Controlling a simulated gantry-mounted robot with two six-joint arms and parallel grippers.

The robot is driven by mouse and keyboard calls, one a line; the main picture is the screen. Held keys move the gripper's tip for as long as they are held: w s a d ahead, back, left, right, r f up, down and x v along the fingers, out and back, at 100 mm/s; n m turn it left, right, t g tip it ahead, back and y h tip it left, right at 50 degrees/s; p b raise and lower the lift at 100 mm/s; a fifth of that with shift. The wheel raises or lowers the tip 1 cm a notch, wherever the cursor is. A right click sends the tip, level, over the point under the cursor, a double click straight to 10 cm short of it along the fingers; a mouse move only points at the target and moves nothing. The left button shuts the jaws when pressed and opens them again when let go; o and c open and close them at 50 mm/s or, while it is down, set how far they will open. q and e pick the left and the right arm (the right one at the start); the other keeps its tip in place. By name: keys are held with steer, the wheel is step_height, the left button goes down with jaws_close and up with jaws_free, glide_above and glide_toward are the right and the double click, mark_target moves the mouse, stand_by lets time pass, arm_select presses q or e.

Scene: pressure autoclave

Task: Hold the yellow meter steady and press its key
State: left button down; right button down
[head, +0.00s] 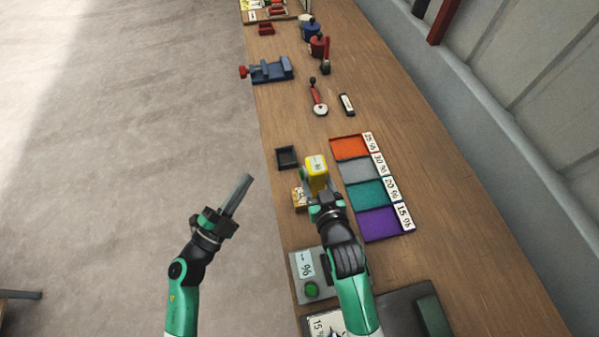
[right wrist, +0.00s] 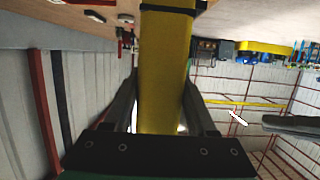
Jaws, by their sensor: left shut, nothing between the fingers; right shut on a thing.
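The yellow meter (head: 316,172) is in the head view above the bench, with a pale display face on its top. My right gripper (head: 320,192) is shut on it. In the right wrist view the meter's yellow body (right wrist: 163,70) stands between the two fingers of my right gripper (right wrist: 160,105). My left gripper (head: 245,185) is shut and empty. It is over the floor, left of the bench edge and apart from the meter. The meter's key cannot be made out in either view.
Orange, grey, teal and purple trays (head: 388,222) with percent labels lie right of the meter. A small black tray (head: 287,157) is to its left. A grey box with a green button (head: 311,290) sits nearer. A blue vise (head: 270,70) and red-handled tool (head: 318,100) lie farther along the bench.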

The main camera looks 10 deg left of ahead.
mark_target(302, 174)
arm_select(q)
steer(key=shift+s+d+f, duration=0.2)
steer(key=shift+d+f, duration=0.15)
steer(key=shift+f, duration=0.15)
steer(key=shift+d, duration=0.15)
steer(key=w+d, duration=0.3)
steer(key=d, duration=0.5)
steer(key=shift+d, duration=0.1)
stand_by(1.8)
steer(key=shift+w+d, duration=0.1)
steer(key=shift+d, duration=0.25)
steer(key=shift+w+d, duration=0.1)
steer(key=shift+d, duration=0.35)
stand_by(0.7)
steer(key=shift+a, duration=0.15)
steer(key=shift+s+a, duration=0.3)
steer(key=shift+a, duration=0.45)
